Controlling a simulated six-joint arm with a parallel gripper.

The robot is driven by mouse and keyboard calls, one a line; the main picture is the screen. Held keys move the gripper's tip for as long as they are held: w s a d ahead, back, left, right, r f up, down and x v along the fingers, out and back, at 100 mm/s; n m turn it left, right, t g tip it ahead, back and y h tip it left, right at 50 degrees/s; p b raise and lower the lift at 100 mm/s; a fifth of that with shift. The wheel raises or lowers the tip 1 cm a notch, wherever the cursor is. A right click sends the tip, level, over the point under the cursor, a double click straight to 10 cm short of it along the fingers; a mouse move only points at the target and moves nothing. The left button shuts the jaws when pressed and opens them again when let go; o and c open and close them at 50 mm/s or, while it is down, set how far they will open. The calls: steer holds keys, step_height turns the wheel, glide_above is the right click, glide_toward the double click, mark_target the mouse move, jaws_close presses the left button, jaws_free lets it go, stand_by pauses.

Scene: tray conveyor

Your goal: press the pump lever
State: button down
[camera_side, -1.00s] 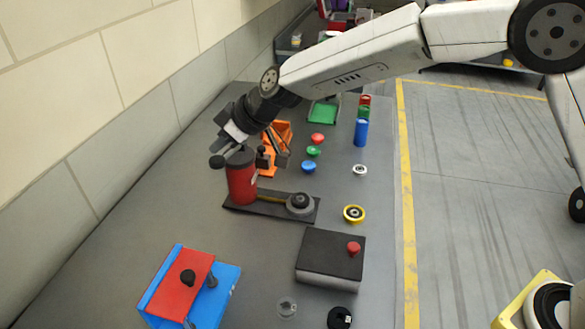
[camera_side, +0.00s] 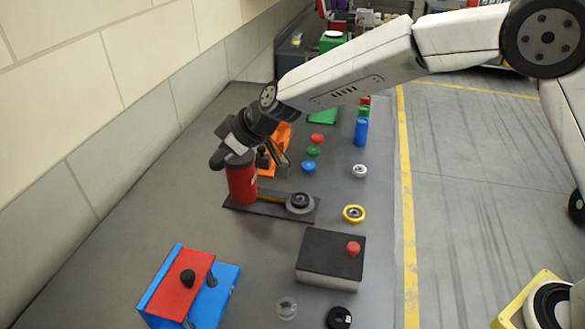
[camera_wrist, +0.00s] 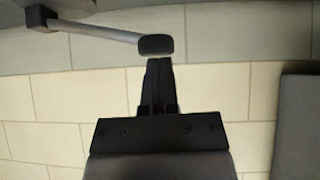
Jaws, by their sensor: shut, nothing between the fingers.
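The pump is a red upright cylinder (camera_side: 242,186) on a dark base plate (camera_side: 262,211) in the side view. In the wrist view its lever is a grey rod (camera_wrist: 95,29) running from a dark block at upper left to a black knob (camera_wrist: 156,45). My gripper (camera_wrist: 158,64) is shut and empty, its fingertips right at the knob's edge in the picture. I cannot tell whether they touch. In the side view my gripper (camera_side: 225,158) is at the top of the red cylinder and hides most of the lever.
A grey round piece (camera_side: 299,202) sits on the base plate's right end. An orange object (camera_side: 275,146) stands close behind the pump. A blue and red box (camera_side: 190,285) and a dark box with a red button (camera_side: 353,248) are in front. The wall is at left.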

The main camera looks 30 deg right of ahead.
steer(key=shift+s+a+f, duration=0.15)
steer(key=shift+f, duration=0.3)
steer(key=shift+s+a+f, duration=0.15)
steer(key=shift+f, duration=0.25)
steer(key=f, duration=0.1)
steer(key=f+n+t+h, duration=0.1)
steer(key=f, duration=0.1)
steer(key=f+t+h, duration=0.1)
steer(key=f, duration=0.1)
steer(key=shift+s+a+f+n, duration=0.1)
steer(key=shift+s+a+n, duration=0.2)
steer(key=shift+s, duration=0.05)
steer(key=shift+d+f, duration=0.1)
steer(key=shift+f, duration=0.05)
steer(key=shift+s, duration=0.1)
steer(key=s+r, duration=0.8)
steer(key=r, duration=0.2)
steer(key=shift+s+d+r+t, duration=0.2)
steer(key=shift+s+d+t, duration=0.1)
steer(key=shift+d, duration=0.15)
stand_by(0.7)
